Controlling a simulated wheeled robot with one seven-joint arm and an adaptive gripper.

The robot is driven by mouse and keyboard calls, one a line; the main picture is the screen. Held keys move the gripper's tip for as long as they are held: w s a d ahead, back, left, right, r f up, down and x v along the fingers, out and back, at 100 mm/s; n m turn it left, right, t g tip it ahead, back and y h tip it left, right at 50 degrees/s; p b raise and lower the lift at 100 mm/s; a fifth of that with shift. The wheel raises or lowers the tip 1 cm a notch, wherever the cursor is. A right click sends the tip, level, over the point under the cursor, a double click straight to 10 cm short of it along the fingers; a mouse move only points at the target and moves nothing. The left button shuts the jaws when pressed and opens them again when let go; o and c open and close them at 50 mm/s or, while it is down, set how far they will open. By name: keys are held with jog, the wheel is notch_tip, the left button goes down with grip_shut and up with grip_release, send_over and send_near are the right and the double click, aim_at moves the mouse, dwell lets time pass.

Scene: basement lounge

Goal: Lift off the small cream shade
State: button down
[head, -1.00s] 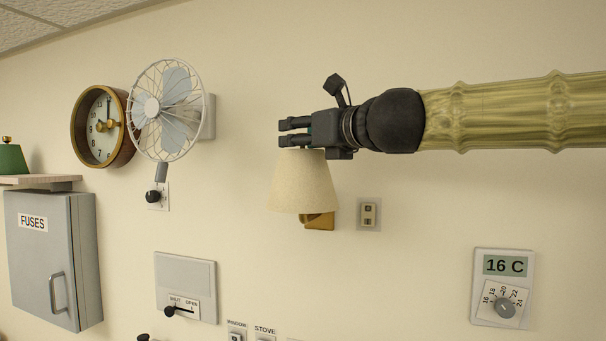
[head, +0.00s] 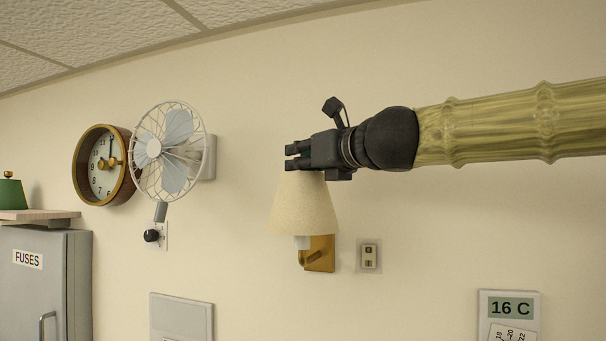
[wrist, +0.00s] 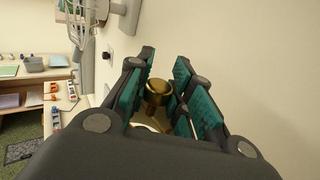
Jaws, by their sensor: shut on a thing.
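The small cream shade (head: 303,207) hangs upright below my gripper (head: 291,157) in the head view. My gripper reaches in from the right and is shut at the shade's top. In the wrist view a brass knob (wrist: 158,93) sits between the teal finger pads, with a bit of pale rim below it. Under the shade, the brass wall bracket (head: 320,256) and a white piece (head: 302,242) at its front show. The shade's lower edge is close above the white piece; whether they still overlap inside is hidden.
A caged fan (head: 170,152) and a round clock (head: 103,165) are on the wall to the left. A small switch plate (head: 369,256) is right of the bracket, and a thermostat (head: 510,308) lower right.

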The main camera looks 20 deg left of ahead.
notch_tip(320, 180, up, 6)
jog(key=shift+r+p, duration=0.1)
jog(key=shift+p, duration=0.75)
jog(key=shift+r+p, duration=1.05)
jog(key=shift+r, duration=0.05)
jog(key=shift+f, duration=0.1)
